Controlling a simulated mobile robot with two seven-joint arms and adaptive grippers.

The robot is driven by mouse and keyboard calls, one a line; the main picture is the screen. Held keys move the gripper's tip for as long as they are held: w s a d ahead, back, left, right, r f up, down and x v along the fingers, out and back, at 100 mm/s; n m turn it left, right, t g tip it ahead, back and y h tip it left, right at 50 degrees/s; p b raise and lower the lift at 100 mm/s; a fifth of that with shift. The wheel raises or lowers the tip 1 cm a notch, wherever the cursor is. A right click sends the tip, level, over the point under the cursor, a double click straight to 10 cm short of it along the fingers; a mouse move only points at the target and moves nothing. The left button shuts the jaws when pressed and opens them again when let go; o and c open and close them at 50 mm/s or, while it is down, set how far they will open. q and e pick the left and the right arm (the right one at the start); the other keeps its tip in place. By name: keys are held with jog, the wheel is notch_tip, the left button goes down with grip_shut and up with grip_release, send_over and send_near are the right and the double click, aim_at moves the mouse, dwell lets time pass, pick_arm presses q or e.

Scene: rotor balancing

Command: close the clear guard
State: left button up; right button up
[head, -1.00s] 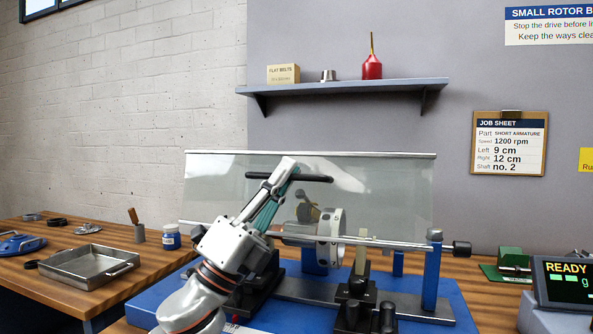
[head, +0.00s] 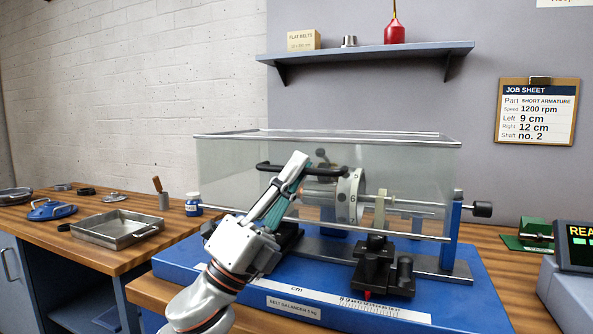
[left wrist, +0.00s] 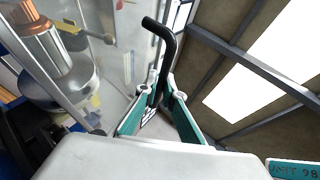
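The clear guard (head: 225,165) stands over the rotor as a see-through box with a metal rail along its top. Its lower front rail runs in front of the machine, near the blue end post. My left gripper (head: 297,166) is at the dark handle (head: 338,170) on the guard's front. In the left wrist view the handle (left wrist: 165,45) passes between the two teal fingers (left wrist: 160,100), which are closed around it. The rotor with its numbered white disc (head: 350,195) shows through the guard. My right gripper is not in view.
The blue machine base (head: 470,300) carries black clamps (head: 385,272) in front of the guard. A metal tray (head: 118,228) and a blue jar (head: 193,204) are on the bench at left. A display box (head: 575,250) stands at right. A shelf (head: 370,54) hangs above.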

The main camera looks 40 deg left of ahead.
pick_arm(q)
jog(key=o, duration=0.3)
jog(key=shift+d+f, duration=0.1)
jog(key=shift+f, duration=0.2)
jog(key=shift+o, duration=0.2)
jog(key=shift+r, duration=0.1)
jog(key=v, duration=1.2)
